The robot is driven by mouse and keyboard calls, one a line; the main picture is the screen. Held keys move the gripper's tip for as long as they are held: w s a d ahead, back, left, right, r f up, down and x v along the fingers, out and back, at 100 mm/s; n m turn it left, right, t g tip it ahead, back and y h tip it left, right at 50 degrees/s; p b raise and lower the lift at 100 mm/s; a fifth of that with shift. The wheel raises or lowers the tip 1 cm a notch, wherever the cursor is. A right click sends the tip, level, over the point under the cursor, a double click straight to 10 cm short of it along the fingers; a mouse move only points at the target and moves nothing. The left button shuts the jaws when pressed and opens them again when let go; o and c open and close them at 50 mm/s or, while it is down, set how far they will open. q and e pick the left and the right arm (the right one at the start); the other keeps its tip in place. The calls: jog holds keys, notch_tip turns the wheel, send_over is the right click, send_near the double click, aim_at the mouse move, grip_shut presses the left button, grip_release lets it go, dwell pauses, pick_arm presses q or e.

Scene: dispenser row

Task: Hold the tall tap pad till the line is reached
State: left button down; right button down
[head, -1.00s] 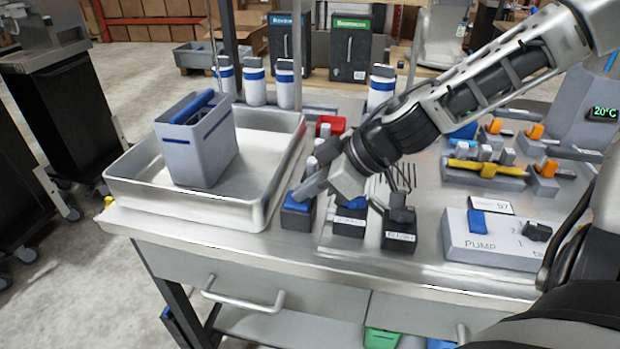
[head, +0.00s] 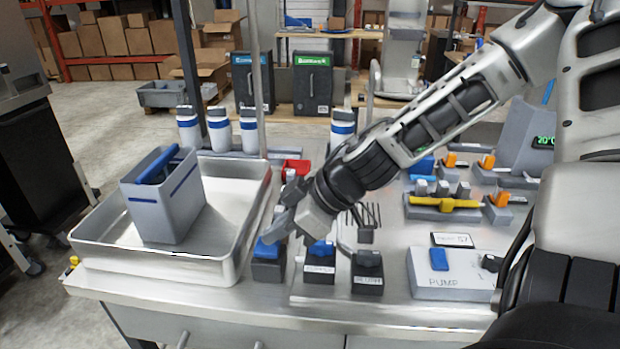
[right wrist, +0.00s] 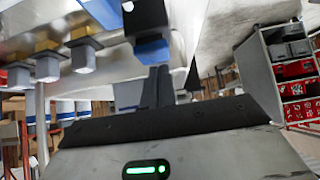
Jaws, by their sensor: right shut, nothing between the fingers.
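A grey container (head: 165,207) with a blue line around its upper part stands in a shallow metal tray (head: 150,258). A blue bar shows at its top; the water level inside cannot be seen. My right gripper (head: 273,233) is shut and empty, its fingertips at the blue pad (head: 267,249) on the leftmost of three black blocks. In the right wrist view, my dark fingers (right wrist: 156,86) reach a blue pad (right wrist: 152,51) on a black block; contact looks likely, but pressing depth is unclear. Which pad belongs to the tall tap cannot be read. My left gripper is not in view.
Two more black blocks, one with a blue pad (head: 320,249) and one with a dark top (head: 367,261), stand close to the right. A pump box (head: 452,275) lies farther right. White bottles (head: 219,130) stand behind the tray.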

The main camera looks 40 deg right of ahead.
jog(key=p+v, duration=0.2)
jog(key=v, duration=0.9)
jog(key=shift+w+a+r, duration=0.25)
jog(key=shift+w+r, duration=0.1)
jog(key=shift+r, duration=0.05)
dwell(0.4)
